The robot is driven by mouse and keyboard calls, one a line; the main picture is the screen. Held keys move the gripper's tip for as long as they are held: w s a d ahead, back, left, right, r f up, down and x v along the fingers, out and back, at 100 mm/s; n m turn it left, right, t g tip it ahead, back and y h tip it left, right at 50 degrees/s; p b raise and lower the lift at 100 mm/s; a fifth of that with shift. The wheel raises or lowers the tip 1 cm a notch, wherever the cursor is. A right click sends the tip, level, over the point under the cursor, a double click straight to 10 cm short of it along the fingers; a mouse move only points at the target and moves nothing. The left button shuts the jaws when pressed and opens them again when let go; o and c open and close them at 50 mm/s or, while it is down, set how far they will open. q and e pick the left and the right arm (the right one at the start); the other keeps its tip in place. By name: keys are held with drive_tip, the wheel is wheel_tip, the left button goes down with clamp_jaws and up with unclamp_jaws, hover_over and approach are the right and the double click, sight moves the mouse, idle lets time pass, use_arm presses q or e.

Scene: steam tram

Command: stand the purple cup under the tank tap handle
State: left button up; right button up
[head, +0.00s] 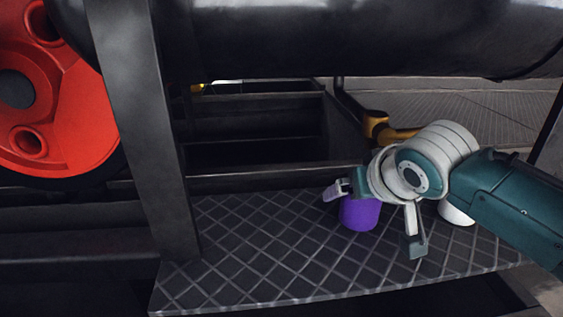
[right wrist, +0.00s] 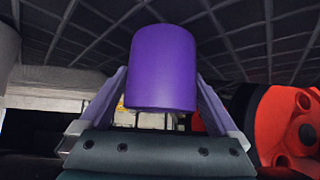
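The purple cup (head: 359,214) stands on the dark diamond-patterned plate (head: 260,250), partly covered by my right gripper (head: 373,219). The gripper comes in from the right with its fingers spread and a gap between the cup and the nearer finger. In the right wrist view, the purple cup (right wrist: 161,68) sits between the fingers of the right gripper (right wrist: 162,84) and hides part of them. A brass-coloured fitting (head: 378,127), possibly the tank tap, shows behind and above the gripper; I cannot make out its handle for certain. My left gripper is out of view.
A white object (head: 456,213) stands on the plate behind my right arm. A dark upright post (head: 143,130) and a red wheel (head: 60,100) are at the left. A large dark cylinder (head: 330,35) overhangs the plate. The plate's left and middle are clear.

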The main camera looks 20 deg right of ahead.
drive_tip(key=shift+s+r+p, duration=0.15)
drive_tip(key=shift+r+p, duration=0.15)
drive_tip(key=shift+r, duration=0.05)
drive_tip(key=p+v, duration=1)
drive_tip(key=v, duration=0.1)
drive_tip(key=s+a+r+n+g+y, duration=0.1)
drive_tip(key=s+a+n+g, duration=0.1)
drive_tip(key=s, duration=0.8)
drive_tip(key=s+a+r+n+g+y, duration=0.1)
drive_tip(key=s+a, duration=0.4)
drive_tip(key=s, duration=0.5)
drive_tip(key=shift+r+n+g, duration=0.35)
drive_tip(key=shift+n+g, duration=0.45)
drive_tip(key=shift+g, duration=0.3)
